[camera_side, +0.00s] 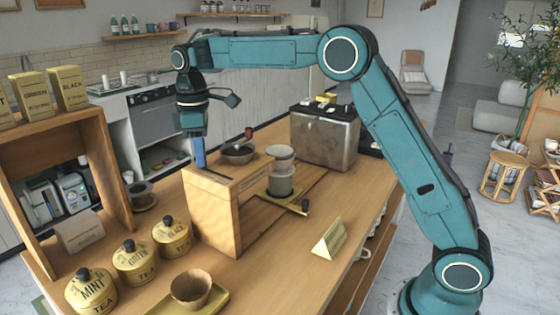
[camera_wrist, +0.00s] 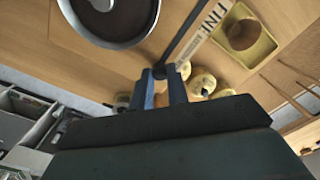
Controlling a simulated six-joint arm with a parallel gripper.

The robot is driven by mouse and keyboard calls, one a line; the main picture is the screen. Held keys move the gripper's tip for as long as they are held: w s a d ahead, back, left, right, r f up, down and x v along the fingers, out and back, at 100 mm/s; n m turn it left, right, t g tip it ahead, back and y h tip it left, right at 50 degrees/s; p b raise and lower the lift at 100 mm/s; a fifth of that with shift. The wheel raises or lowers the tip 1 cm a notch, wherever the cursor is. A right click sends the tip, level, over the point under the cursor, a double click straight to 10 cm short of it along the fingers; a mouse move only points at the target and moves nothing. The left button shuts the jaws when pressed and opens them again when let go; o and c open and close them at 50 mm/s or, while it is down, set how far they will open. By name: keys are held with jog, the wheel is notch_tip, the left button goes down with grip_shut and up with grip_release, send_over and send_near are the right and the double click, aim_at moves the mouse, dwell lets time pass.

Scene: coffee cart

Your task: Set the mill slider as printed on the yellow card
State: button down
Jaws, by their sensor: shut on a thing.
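The mill is a wooden box (camera_side: 212,210) with a dark bowl (camera_side: 238,160) on top, left of the middle in the side view. In the wrist view its top shows a dark slot and a pale scale strip (camera_wrist: 203,32) with the letters FINE partly readable. My gripper (camera_side: 200,163) points down at the mill's top left end. In the wrist view its blue fingers (camera_wrist: 161,80) are shut on the dark slider knob (camera_wrist: 159,72), at the end of the slot away from the printed word. A folded yellow card (camera_side: 328,241) stands on the counter; its print is not readable.
Tea tins (camera_side: 134,262) and a brown cup (camera_side: 190,287) on a yellow tray stand at the front left. A wooden shelf (camera_side: 95,150) rises at left. Counter around the card is clear.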

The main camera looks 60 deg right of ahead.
jog(key=c, duration=1.3)
grip_release()
jog(key=shift+w, duration=0.2)
jog(key=shift+c, duration=0.2)
jog(key=shift+r, duration=0.15)
notch_tip(320, 180, up, 14)
jog(key=shift+f, duration=0.25)
jog(key=shift+r, duration=0.1)
